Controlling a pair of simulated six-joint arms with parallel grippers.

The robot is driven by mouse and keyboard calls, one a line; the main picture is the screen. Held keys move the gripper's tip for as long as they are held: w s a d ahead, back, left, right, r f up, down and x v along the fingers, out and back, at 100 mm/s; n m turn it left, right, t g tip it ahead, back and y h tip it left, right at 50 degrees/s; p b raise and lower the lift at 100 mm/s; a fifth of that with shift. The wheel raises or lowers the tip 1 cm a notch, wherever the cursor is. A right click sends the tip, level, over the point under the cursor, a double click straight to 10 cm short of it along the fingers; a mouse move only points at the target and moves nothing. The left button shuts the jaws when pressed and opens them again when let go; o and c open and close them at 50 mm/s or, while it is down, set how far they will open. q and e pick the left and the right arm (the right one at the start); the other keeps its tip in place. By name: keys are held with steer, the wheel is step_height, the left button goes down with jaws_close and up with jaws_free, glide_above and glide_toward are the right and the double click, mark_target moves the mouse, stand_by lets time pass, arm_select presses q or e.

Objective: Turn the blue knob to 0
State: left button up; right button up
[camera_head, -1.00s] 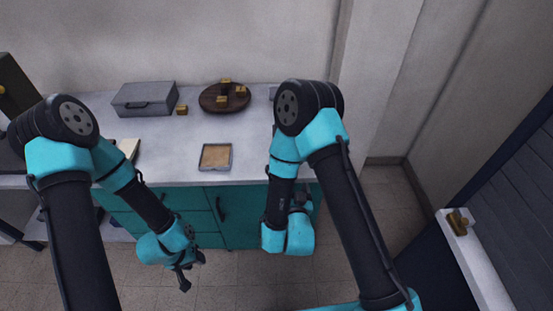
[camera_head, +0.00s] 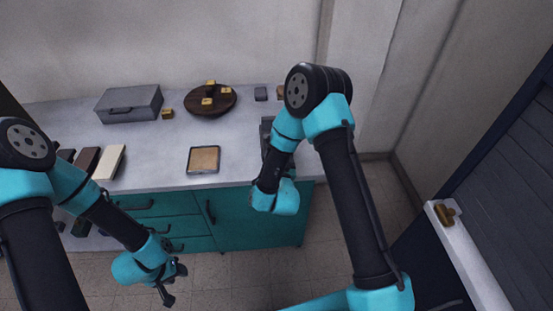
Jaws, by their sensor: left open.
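No blue knob can be made out in the head view. My left gripper (camera_head: 171,283) is open and empty, low in front of the teal cabinet (camera_head: 255,217). My right arm reaches toward the cabinet's right part; its wrist shows, but its gripper fingers are hidden behind it.
On the grey counter (camera_head: 150,150) stand a grey case (camera_head: 130,103), a round dark wooden board (camera_head: 222,103) with several small yellow blocks, a tan-topped square tray (camera_head: 204,160), and a cream bar (camera_head: 109,162). A ledge (camera_head: 462,250) with a brass piece (camera_head: 444,211) is at right. Floor shows below.

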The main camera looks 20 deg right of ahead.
steer(key=c, duration=0.9)
steer(key=shift+n, duration=0.4)
steer(key=shift+s+n, duration=0.1)
steer(key=shift+n, duration=2.9)
steer(key=o, duration=0.9)
